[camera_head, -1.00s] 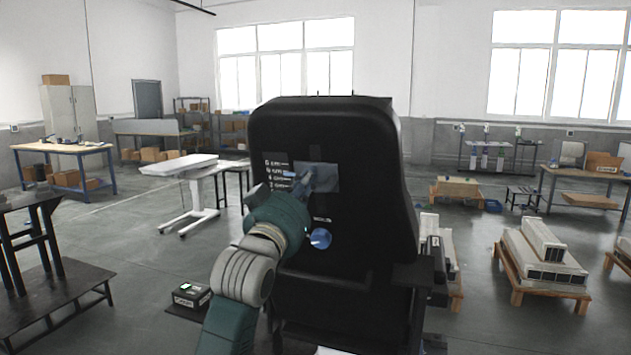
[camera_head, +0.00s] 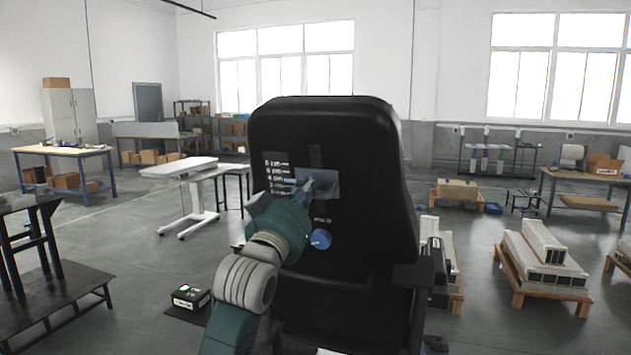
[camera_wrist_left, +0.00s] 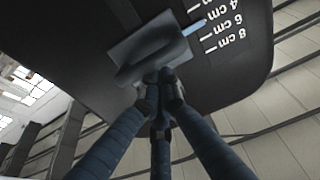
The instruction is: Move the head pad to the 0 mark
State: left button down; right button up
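A tall black backrest (camera_head: 355,235) stands in the middle of the head view. A white cm scale (camera_head: 277,173) is printed on it; it reads upside down in the left wrist view (camera_wrist_left: 228,25). The head pad's grey plate (camera_head: 326,187) sits beside the scale and shows large in the left wrist view (camera_wrist_left: 155,42). Its blue pointer (camera_wrist_left: 194,28) is near the 4 cm line. My left gripper (camera_wrist_left: 160,84) is at the plate, its fingertips closed together on a dark raised part of it. My right gripper is not in view.
A round blue knob (camera_head: 320,239) is on the backrest below the plate. A white table (camera_head: 190,170) stands behind to the left, and a dark bench (camera_head: 50,290) at left front. Loaded pallets (camera_head: 545,265) lie to the right. Open floor lies between them.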

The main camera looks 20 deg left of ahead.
aim_at(317, 189)
pick_arm(q)
jog(key=shift+w+f+b, duration=0.3)
jog(key=shift+f+b, duration=0.15)
jog(key=shift+f, duration=0.55)
jog(key=shift+w+f+b, duration=0.3)
jog(key=shift+f+b, duration=0.15)
jog(key=shift+f, duration=0.5)
dwell(0.3)
jog(key=shift+r, duration=0.15)
jog(key=shift+s+r+p, duration=0.25)
jog(key=shift+r+p, duration=0.55)
jog(key=shift+p, duration=0.05)
jog(key=v, duration=0.9)
dwell(0.5)
jog(key=shift+f, duration=0.1)
dwell(0.6)
